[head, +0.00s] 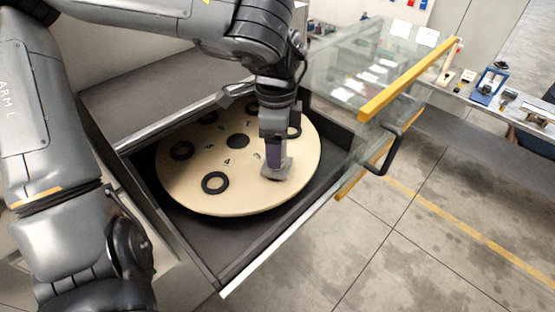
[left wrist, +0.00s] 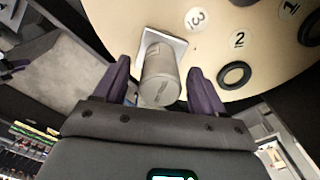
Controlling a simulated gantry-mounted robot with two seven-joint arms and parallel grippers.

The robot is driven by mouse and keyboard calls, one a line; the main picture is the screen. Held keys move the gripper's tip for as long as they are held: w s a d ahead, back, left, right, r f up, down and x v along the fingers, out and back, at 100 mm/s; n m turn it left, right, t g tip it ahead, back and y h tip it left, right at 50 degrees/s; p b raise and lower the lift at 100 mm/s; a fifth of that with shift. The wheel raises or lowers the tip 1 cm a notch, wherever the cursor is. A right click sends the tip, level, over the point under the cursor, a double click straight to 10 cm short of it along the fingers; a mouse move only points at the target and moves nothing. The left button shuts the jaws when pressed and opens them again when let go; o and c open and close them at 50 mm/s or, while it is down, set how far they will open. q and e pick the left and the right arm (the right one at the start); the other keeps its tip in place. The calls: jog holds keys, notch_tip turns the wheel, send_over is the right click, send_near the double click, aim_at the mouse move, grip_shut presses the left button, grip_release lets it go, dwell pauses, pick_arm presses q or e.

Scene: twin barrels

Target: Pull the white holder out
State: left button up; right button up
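The white holder shows in the left wrist view as a pale grey cylinder (left wrist: 160,82) on a square white plate, at the round cream disc (left wrist: 262,62). In the head view a small part of its plate (head: 283,175) shows at the right of the disc (head: 205,190), below my left gripper (head: 275,170). In the left wrist view my left gripper (left wrist: 158,88) has its two purple fingers on either side of the cylinder, with narrow gaps visible. It looks open around the holder. The gripper hides most of the holder in the head view. My right gripper is not in view.
The disc has black rings (head: 215,182) and numbers and sits in a dark open-topped housing. A clear door (head: 350,70) with a yellow edge and black handle (head: 390,150) stands open at the right. A bench (head: 500,105) with small items is farther right.

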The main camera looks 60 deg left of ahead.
pick_arm(q)
jog(key=c, duration=1.2)
jog(key=shift+r, duration=0.35)
jog(key=shift+r+p, duration=0.4)
jog(key=shift+p, duration=0.1)
jog(key=shift+r+p, duration=0.8)
jog(key=shift+r, duration=3.55)
